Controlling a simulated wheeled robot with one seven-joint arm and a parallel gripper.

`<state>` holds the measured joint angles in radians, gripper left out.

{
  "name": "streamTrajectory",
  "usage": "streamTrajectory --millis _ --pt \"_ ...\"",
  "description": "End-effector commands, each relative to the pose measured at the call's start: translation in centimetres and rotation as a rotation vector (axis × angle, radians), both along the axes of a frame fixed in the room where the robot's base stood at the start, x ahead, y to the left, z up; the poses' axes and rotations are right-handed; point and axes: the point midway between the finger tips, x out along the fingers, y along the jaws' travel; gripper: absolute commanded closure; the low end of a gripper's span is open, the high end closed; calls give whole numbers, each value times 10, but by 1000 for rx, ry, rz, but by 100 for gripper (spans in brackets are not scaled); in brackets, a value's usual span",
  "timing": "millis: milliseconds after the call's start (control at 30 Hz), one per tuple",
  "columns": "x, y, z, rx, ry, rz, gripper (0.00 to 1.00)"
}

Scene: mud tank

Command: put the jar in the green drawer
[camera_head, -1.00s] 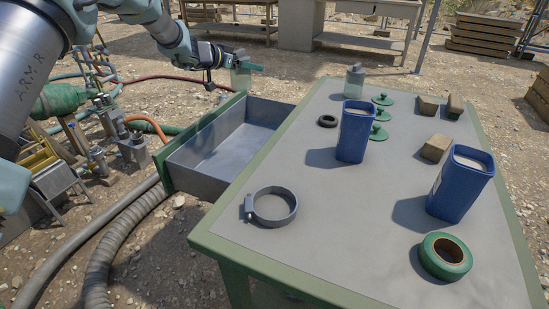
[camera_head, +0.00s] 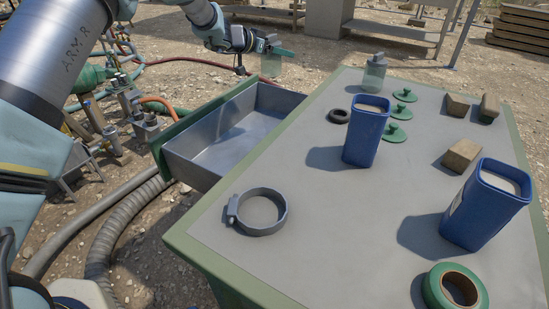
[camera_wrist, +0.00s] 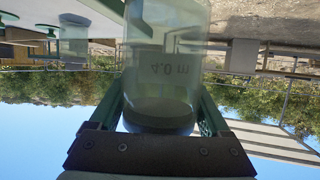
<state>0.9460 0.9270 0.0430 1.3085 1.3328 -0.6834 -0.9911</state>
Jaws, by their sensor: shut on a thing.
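A clear glass jar (camera_wrist: 160,60) fills the middle of the wrist view, between the two green fingers of my gripper (camera_wrist: 160,110). My gripper (camera_head: 275,50) is shut on this jar (camera_head: 271,66), which hangs in the air beyond the far end of the drawer in the head view. The green-fronted drawer (camera_head: 172,133) is pulled out from the table's left side. Its grey inside looks empty. A second jar (camera_head: 374,76), clear with a grey top, stands upright on the table's far end.
The table (camera_head: 310,190) holds two blue containers (camera_head: 366,132) (camera_head: 484,205), a grey clamp ring (camera_head: 260,212), green tape (camera_head: 452,290), green lidlike discs (camera_head: 398,112), a black ring (camera_head: 339,116) and brown blocks (camera_head: 462,155). Hoses (camera_head: 115,220) lie on the ground left of the drawer.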

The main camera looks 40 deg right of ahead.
Motion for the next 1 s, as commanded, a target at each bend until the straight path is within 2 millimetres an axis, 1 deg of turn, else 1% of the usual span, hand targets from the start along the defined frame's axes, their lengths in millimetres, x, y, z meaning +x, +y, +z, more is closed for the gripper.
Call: streamTrajectory --millis 100,267,300,433,500,633,867,1000 --pt "0 0 -18 -1 0 0 100" --pt "0 0 -38 -2 0 0 100" --pt "0 0 -49 -1 0 0 100" --pt "0 0 -73 -1 -1 0 100" --pt "0 0 -90 -1 -1 0 100" --pt "0 0 -107 -2 -1 0 100" --pt "0 0 -122 -2 -1 0 100" --pt "0 0 -143 0 1 0 100"
